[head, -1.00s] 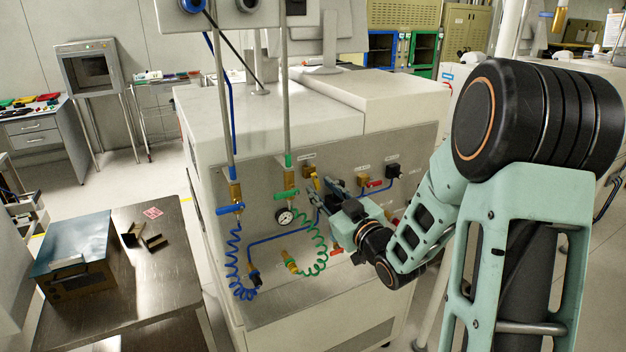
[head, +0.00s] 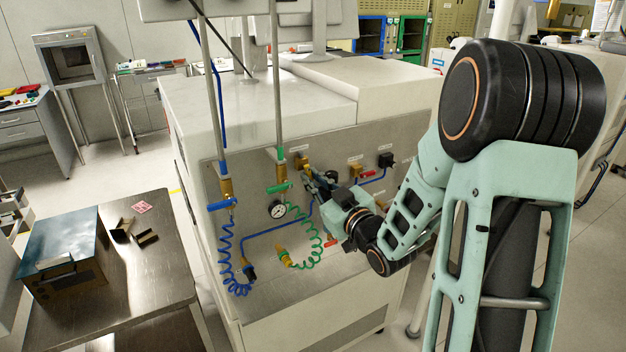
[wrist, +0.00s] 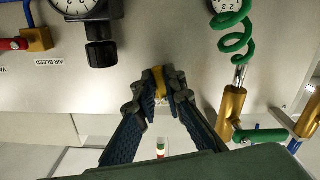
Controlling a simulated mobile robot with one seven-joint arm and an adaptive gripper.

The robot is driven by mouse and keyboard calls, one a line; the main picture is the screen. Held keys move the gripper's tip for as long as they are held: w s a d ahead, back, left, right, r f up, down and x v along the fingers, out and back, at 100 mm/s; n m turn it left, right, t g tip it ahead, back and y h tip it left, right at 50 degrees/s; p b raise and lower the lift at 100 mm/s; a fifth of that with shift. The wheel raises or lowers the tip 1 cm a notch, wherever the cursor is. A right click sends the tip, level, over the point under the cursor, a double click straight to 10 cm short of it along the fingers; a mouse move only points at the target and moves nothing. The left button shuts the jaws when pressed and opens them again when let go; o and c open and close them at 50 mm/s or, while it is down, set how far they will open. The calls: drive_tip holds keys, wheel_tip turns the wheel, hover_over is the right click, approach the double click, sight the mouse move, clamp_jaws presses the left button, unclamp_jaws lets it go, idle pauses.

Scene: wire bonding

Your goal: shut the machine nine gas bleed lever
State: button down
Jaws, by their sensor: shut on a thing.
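The gas bleed lever appears to be the yellow lever (wrist: 159,84) on the front panel of the machine (head: 335,150). In the wrist view, which looks upside down, my gripper (wrist: 160,92) has both dark fingertips closed on it from either side. In the head view, my gripper (head: 309,176) is at the panel, just below a brass fitting (head: 301,162) at the top middle. The fingers hide most of the lever, so I cannot tell its exact angle. The label beside it is too small to read.
A green-handled valve (head: 278,188), a gauge (head: 277,209) and a green coiled hose (head: 317,245) are close to my gripper. A blue-handled valve (head: 221,204) is further left. A red-handled valve (wrist: 14,44) is near the "AIR BLEED" label. A steel table (head: 150,265) stands at left.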

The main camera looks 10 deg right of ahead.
drive_tip(key=shift+s+a+m+b, duration=0.1)
drive_tip(key=shift+a+m+b, duration=0.1)
drive_tip(key=shift+m+b, duration=0.5)
drive_tip(key=shift+a+m+b, duration=0.15)
drive_tip(key=shift+m+b, duration=0.35)
drive_tip(key=shift+m, duration=0.4)
drive_tip(key=c, duration=2)
unclamp_jaws()
drive_tip(key=shift+s, duration=0.1)
drive_tip(key=v, duration=0.7)
drive_tip(key=shift+s, duration=0.15)
